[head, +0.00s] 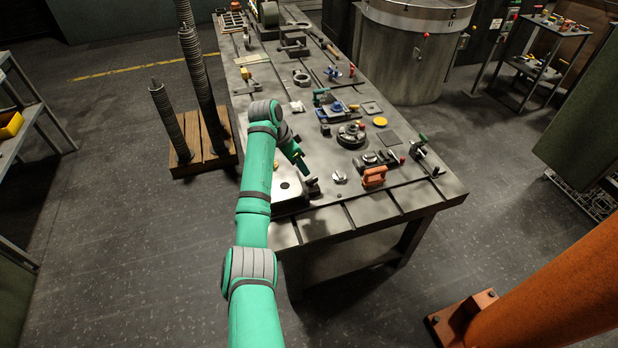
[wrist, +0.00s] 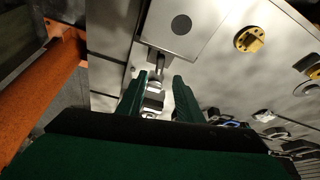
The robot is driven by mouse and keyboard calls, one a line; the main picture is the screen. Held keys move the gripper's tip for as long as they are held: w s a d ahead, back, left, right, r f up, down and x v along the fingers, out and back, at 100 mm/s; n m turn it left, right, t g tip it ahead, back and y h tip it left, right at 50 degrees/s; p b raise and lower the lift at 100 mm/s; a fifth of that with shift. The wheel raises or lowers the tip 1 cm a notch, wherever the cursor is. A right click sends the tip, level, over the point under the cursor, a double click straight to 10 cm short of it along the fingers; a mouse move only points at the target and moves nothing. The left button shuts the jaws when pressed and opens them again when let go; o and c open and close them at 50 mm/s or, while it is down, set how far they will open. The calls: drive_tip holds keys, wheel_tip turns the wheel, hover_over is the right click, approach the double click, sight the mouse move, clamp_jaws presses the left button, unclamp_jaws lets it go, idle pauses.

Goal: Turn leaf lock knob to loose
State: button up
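A pale square-topped block (head: 287,187) with a dark round spot stands at the table's near left; it also shows at the top of the wrist view (wrist: 180,24). A small grey metal knob-like part (wrist: 154,97) sticks out from its side on a short stem; I take it for the leaf lock knob, but no marking is readable. My gripper (wrist: 161,78) has its two green fingers apart, one on either side of this part, with a gap on the right. Contact on the left is unclear. In the head view, my gripper (head: 303,164) is partly hidden by my arm and points down beside the block.
The slotted metal table (head: 400,205) carries an orange-handled part (head: 374,177), a round dark fixture (head: 351,134), a yellow disc (head: 380,122) and several other fittings to the right and beyond. An orange column (head: 550,285) stands at the lower right. The table's front edge is near the block.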

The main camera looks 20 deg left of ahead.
sight(310, 179)
drive_tip(key=x, duration=0.9)
clamp_jaws()
